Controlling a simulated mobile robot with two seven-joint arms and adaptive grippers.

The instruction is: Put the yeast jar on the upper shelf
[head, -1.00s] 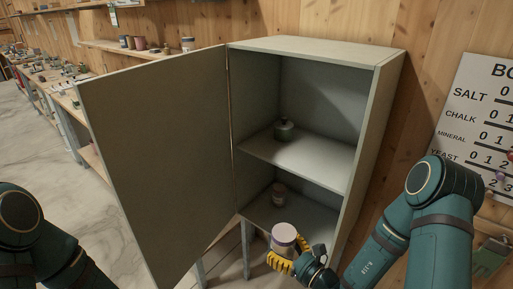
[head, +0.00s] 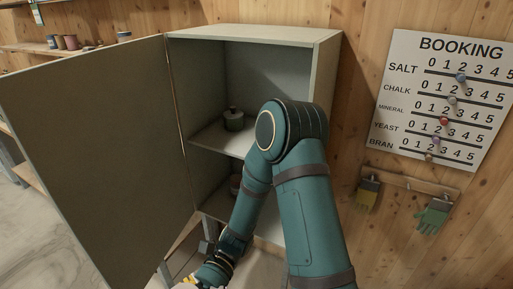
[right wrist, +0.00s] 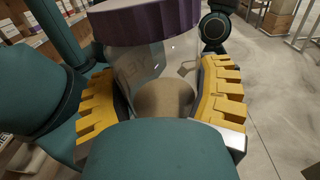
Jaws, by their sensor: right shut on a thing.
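The yeast jar (right wrist: 155,65), clear with a purple lid and tan contents, stands between the yellow fingers of my right gripper (right wrist: 163,78) in the right wrist view. The gripper is shut on it. In the head view only a bit of this gripper (head: 190,283) shows at the bottom edge, low in front of the open cabinet; the jar is not clearly visible there. My left gripper is not in view.
The cabinet door (head: 90,150) stands wide open to the left. A small jar (head: 236,184) sits in the lower compartment, partly hidden by my arm. A booking board (head: 445,100) and work gloves (head: 367,193) hang on the wall at right.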

